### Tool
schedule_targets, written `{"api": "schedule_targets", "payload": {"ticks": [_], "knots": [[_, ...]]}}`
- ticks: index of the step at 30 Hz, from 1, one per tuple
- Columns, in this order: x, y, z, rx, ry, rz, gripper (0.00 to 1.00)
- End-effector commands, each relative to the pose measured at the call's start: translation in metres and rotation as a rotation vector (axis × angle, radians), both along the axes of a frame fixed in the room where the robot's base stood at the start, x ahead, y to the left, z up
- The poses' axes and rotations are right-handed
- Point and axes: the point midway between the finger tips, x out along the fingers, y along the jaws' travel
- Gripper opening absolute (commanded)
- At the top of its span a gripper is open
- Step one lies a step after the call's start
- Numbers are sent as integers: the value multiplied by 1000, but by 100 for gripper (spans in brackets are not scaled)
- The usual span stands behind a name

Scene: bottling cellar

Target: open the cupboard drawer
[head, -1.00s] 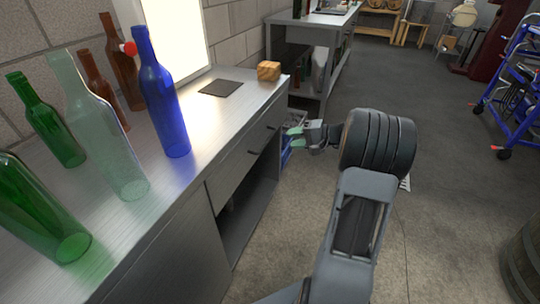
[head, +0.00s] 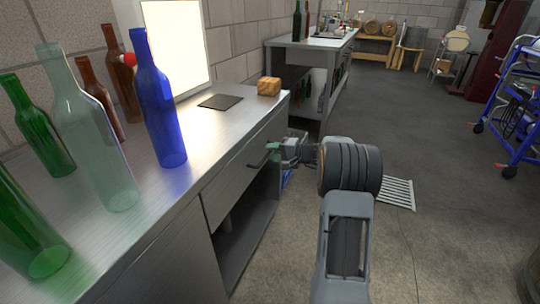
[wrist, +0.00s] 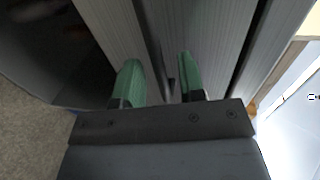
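The cupboard drawer (head: 228,188) is a grey front under the metal worktop, and it looks shut. Its dark bar handle (head: 259,162) shows beside my gripper (head: 273,150), which is at the drawer's far end. In the wrist view the two green fingers of my gripper (wrist: 158,68) are apart and point at the drawer front (wrist: 206,35). A small dark part, likely the handle (wrist: 171,86), shows between them. I cannot tell whether either finger touches it.
Glass bottles stand on the worktop (head: 180,215), including a blue one (head: 160,110). A wooden block (head: 269,86) sits near the worktop's far corner. An open shelf is below the drawer. The floor (head: 430,180) to the right is mostly clear.

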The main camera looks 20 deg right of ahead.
Motion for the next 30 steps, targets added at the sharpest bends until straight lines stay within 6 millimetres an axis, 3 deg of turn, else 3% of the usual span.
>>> {"api": "schedule_targets", "payload": {"ticks": [16, 27, 30], "knots": [[11, 11, -3, 0, 0, 1, 37], [11, 10, -3, -1, 1, 1, 1], [11, 10, -3, -1, 1, 1, 0]]}}
